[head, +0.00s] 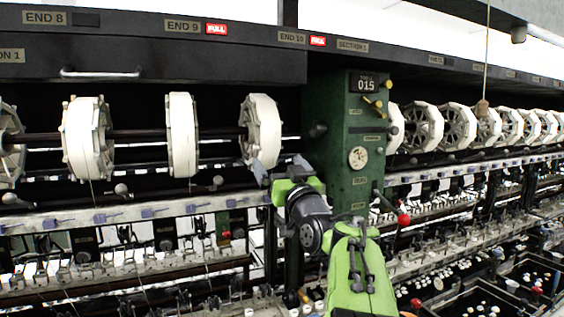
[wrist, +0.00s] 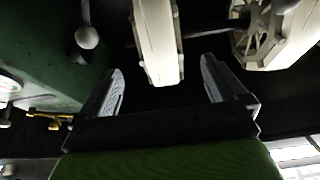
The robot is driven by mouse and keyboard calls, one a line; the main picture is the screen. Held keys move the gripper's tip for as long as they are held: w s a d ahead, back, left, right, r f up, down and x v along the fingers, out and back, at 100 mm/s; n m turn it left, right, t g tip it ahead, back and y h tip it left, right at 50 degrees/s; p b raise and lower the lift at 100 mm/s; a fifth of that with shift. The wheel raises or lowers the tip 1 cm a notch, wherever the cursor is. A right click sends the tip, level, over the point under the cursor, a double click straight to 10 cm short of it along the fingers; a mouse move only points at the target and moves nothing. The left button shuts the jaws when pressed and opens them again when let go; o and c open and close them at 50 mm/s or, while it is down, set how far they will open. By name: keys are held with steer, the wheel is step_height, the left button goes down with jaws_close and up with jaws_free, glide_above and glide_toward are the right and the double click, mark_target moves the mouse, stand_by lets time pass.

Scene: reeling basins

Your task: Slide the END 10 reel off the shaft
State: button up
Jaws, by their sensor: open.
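The END 10 reel (head: 261,130), white with a grey spoked frame, sits on the dark shaft (head: 215,133) just left of the green gearbox. The END 10 label (head: 291,38) is above, with a red FULL tag (head: 317,41). My gripper (head: 280,167) is at the lower right of this reel. In the wrist view my gripper (wrist: 163,68) is open, and the reel's white rim (wrist: 158,40) lies between the two fingers. Dark gaps show on both sides, so neither finger appears to touch it. The shaft also shows in the wrist view (wrist: 203,34).
The green gearbox (head: 345,145) stands close right of the reel, with a red-knobbed lever (head: 403,219). The END 9 reel (head: 182,135) is to the left, with more reels beyond. A grey rail (head: 130,212) runs below the reels.

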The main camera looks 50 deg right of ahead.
mark_target(271, 152)
steer(key=p+x, duration=0.3)
steer(key=x, duration=0.5)
steer(key=c, duration=1.1)
